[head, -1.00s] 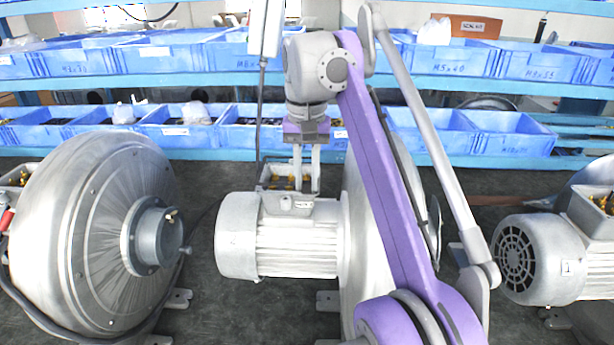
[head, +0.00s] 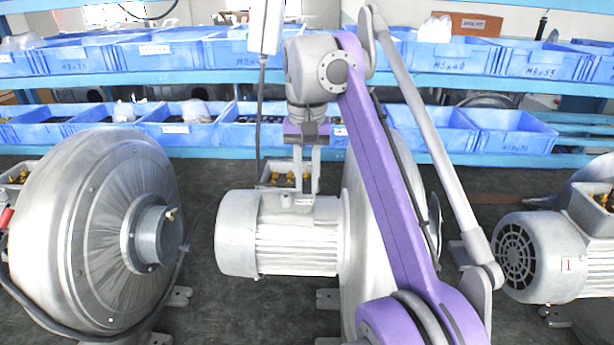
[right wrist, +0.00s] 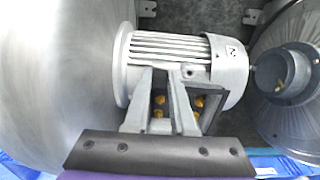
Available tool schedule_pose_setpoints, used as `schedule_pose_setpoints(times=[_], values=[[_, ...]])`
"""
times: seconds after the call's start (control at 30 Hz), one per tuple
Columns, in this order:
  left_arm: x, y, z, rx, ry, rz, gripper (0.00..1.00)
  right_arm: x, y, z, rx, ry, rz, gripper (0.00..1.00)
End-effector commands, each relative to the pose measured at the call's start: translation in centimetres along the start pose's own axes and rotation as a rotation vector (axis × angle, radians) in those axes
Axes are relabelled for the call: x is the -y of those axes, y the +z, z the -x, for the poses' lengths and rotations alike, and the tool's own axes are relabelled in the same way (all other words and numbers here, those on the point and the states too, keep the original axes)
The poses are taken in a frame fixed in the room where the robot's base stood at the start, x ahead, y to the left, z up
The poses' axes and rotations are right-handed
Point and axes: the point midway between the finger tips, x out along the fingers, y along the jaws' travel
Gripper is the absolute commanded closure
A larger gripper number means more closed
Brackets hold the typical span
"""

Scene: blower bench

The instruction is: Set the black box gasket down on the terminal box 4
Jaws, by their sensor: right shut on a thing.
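My right gripper (head: 306,188) points down over the open terminal box (head: 272,176) on the middle motor. Brass terminals show inside the box. In the right wrist view, the two fingers (right wrist: 161,78) reach over the same box, and brass terminals show between and beside them. The fingers are shut on the black box gasket (right wrist: 222,102), of which only a thin dark edge shows at the box rim. I cannot tell whether it touches the rim. The motor's number plate (right wrist: 230,51) is too small to read surely. My left gripper is not in view.
A large round blower housing (head: 95,230) stands at left. Another motor (head: 540,260) marked 1, with an open terminal box (head: 597,207), stands at right. Blue bins (head: 180,125) fill the shelves behind. A dark cable (head: 261,110) hangs close left of the right gripper.

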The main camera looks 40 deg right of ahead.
Motion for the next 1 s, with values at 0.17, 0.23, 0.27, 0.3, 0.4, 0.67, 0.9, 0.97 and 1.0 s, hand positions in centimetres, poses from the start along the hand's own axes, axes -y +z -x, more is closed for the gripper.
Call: schedule_pose_setpoints(times=[0.17, 0.23, 0.27, 0.3, 0.4, 0.67, 0.9, 0.97, 1.0], values=[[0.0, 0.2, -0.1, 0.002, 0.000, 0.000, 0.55, 0.0, 0.0, -0.3, 0.000, 0.000, 0.000, 1.00], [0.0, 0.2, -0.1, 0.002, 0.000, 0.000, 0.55, 0.0, 0.0, -0.3, 0.000, 0.000, 0.000, 1.00], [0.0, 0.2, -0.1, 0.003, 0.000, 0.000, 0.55, 0.0, 0.0, -0.4, 0.000, 0.000, 0.000, 1.00], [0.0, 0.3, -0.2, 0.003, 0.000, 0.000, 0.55, 0.0, 0.0, -0.4, 0.000, 0.000, 0.000, 1.00], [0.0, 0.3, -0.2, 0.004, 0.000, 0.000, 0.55, 0.0, 0.0, -0.6, 0.000, 0.000, 0.000, 1.00], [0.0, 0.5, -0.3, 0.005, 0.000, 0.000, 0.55, 0.0, 0.0, -0.9, 0.000, 0.000, 0.000, 1.00], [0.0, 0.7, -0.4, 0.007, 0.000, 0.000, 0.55, 0.0, 0.0, -1.1, 0.000, 0.000, 0.000, 0.75], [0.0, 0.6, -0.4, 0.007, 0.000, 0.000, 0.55, 0.0, 0.0, -1.1, 0.000, 0.000, 0.000, 0.64], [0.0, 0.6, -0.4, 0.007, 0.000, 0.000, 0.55, 0.0, 0.0, -1.1, 0.000, 0.000, 0.000, 0.57]])
